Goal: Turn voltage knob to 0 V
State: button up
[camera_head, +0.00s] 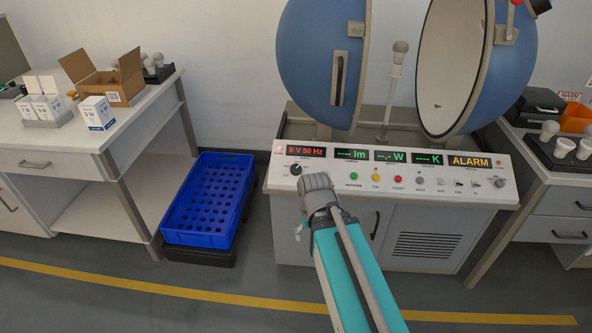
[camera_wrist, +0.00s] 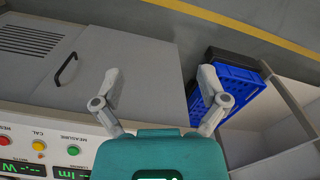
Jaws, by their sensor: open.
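The voltage knob (camera_head: 296,169) is a small dark round knob at the left end of the sphere station's sloped white panel. The red voltage display (camera_head: 306,151) above it reads "0 V 50 Hz". My gripper (camera_head: 314,182) is in front of the panel, just right of and below the knob in the head view. Whether it touches the knob or panel, I cannot tell. In the wrist view my gripper (camera_wrist: 159,76) has its two grey fingers spread wide with nothing between them. The knob does not show in the wrist view.
The panel has green readouts, an amber ALARM display (camera_head: 469,161) and a row of buttons, including a red one (camera_head: 398,180). The blue sphere (camera_head: 315,60) stands open with a bulb (camera_head: 400,48) on its post. A blue crate (camera_head: 207,198) stands on the floor at left.

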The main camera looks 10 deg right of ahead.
aim_at(295, 169)
jog(key=u, duration=0.55)
jog(key=k, duration=1.35)
jog(key=u, duration=0.35)
jog(key=i, duration=0.8)
jog(key=z, duration=0.4)
